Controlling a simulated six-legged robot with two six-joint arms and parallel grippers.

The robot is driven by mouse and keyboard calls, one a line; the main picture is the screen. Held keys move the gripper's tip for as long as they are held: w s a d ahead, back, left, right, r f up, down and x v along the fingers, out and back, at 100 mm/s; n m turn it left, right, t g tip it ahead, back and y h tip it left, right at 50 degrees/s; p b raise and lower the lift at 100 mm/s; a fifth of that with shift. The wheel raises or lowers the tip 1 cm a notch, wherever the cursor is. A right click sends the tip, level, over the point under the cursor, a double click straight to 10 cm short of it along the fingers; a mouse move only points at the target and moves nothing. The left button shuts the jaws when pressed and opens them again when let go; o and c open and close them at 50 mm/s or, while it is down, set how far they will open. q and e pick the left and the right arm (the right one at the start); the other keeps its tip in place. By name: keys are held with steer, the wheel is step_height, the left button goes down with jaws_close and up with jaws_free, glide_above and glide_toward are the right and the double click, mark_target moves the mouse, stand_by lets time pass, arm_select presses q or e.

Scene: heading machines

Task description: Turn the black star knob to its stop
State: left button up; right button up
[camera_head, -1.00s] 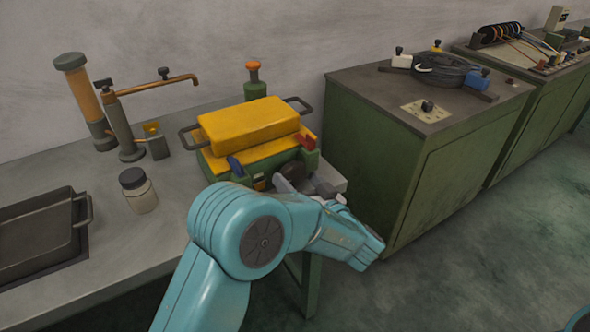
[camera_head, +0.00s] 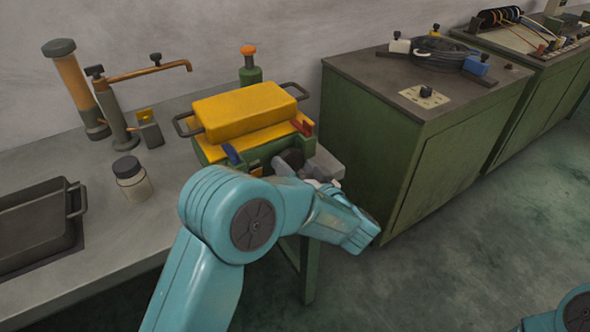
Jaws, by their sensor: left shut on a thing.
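The black star knob (camera_head: 291,158) is a dark round shape on the front right of the green and yellow machine (camera_head: 254,148), on the bench. My left gripper (camera_head: 290,167) reaches in from below, shut on the knob. The fingers and wrist hide much of the knob, so its lobes and turn angle cannot be made out. My right gripper is out of view; only a piece of my right arm shows at the lower right.
A yellow block with dark side handles (camera_head: 288,87) tops the machine, with a red lever (camera_head: 302,127) and blue lever (camera_head: 232,154) close by. A jar (camera_head: 133,180) and dark tray (camera_head: 30,225) stand left. A green cabinet (camera_head: 365,150) stands right.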

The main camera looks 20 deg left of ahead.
arm_select(q)
steer(key=shift+f+m+b, duration=0.3)
steer(key=shift+m+b, duration=0.6)
steer(key=shift+b, duration=0.3)
steer(key=shift+r+m+b, duration=0.3)
steer(key=shift+m+b, duration=0.05)
steer(key=shift+m, duration=0.45)
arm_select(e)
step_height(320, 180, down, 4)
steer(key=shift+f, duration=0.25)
arm_select(q)
steer(key=o, duration=1)
steer(key=shift+o, duration=0.2)
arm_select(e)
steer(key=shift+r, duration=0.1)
